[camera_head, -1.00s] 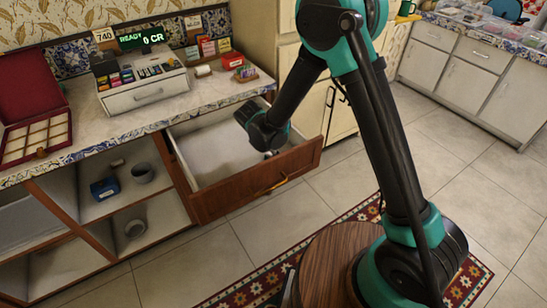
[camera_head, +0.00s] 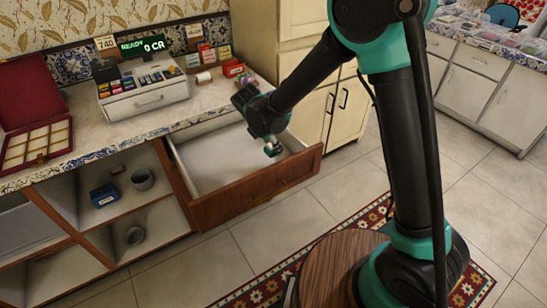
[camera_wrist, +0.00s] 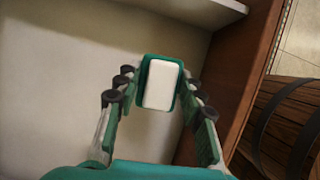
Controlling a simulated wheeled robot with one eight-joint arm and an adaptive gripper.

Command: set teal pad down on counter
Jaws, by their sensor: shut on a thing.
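The teal pad (camera_wrist: 147,84) with a white face is between my gripper's (camera_wrist: 158,100) fingertips in the wrist view. My gripper is shut on it. In the head view my gripper (camera_head: 272,147) hangs over the open drawer (camera_head: 250,190), and a small teal and white bit shows at its tip. The pad appears clear of the drawer floor, but the exact height is hard to tell. The counter (camera_head: 85,150) is a pale worktop with a patterned edge, behind and left of my gripper.
On the counter stand a cash register (camera_head: 148,97), an open red box (camera_head: 35,125) and small colored packets (camera_head: 215,54). A bare stretch of counter lies in front of the register. The drawer's wooden front (camera_head: 258,190) juts out below. A barrel (camera_wrist: 285,125) shows in the wrist view.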

